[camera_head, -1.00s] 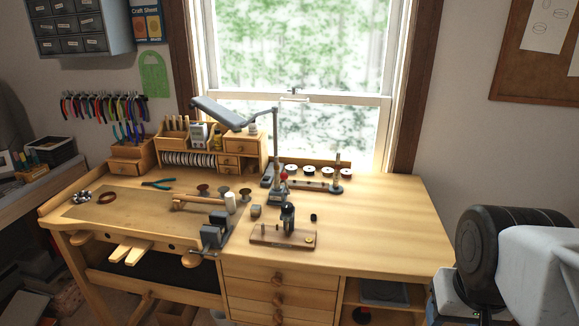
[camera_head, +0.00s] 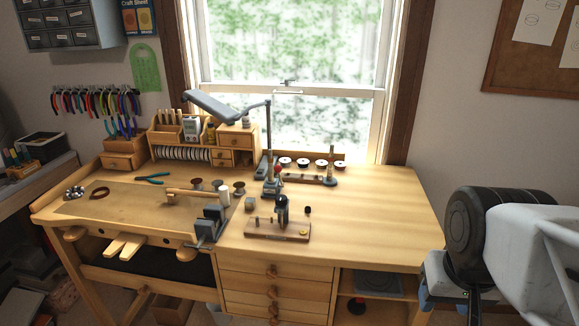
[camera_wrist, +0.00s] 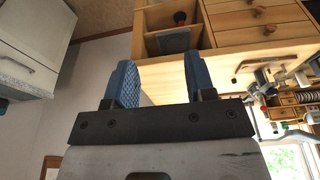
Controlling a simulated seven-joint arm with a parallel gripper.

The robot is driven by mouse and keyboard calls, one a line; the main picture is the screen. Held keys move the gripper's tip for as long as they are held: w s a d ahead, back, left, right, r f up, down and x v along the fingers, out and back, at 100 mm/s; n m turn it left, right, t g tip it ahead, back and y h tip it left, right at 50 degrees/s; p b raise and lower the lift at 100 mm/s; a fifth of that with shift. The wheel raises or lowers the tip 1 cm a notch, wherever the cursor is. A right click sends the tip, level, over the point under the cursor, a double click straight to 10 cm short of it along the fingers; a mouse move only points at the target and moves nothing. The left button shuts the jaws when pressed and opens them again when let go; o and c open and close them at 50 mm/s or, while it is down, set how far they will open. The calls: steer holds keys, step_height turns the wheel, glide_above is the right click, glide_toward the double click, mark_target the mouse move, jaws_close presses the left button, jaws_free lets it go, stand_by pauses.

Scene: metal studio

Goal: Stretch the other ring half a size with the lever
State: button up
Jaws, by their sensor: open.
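A grey metal tool with a red knob (camera_head: 278,169) stands near the back middle of the bench; its form suggests the lever stretcher, but it is too small to be sure. In front of it, a wooden board (camera_head: 262,233) carries a dark upright device (camera_head: 282,209) and a small gold-coloured spot (camera_head: 303,232) at its right end. I cannot tell whether this spot is a ring. My gripper (camera_wrist: 158,80) shows in the wrist view, its two blue fingers apart with nothing between them. It is off the bench's right front side, well away from the tools.
The bench top (camera_head: 370,205) is clear at the right. A grey vise (camera_head: 208,224) sits on the front edge, left of the board. A lamp (camera_head: 212,106) reaches over the back. Spools (camera_head: 302,162) stand at the back; pliers (camera_head: 152,178) lie at the left.

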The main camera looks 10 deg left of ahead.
steer(key=w+a+r, duration=0.2)
steer(key=w+r, duration=0.1)
steer(key=w, duration=0.4)
steer(key=w+a+r, duration=0.2)
steer(key=w+a, duration=0.1)
steer(key=w, duration=0.3)
steer(key=n+g+h, duration=0.1)
steer(key=n+g, duration=0.1)
glide_above(279, 172)
steer(key=w, duration=0.2)
steer(key=f, duration=0.5)
steer(key=shift+s+a, duration=0.1)
steer(key=shift+a, duration=0.2)
steer(key=shift+w+a+f, duration=0.1)
steer(key=shift+w+a, duration=0.1)
steer(key=shift+a, duration=0.2)
steer(key=shift+f, duration=0.1)
steer(key=shift+d+f, duration=0.25)
steer(key=shift+f, duration=1.65)
steer(key=shift+d+f, duration=0.2)
steer(key=shift+f, duration=1.7)
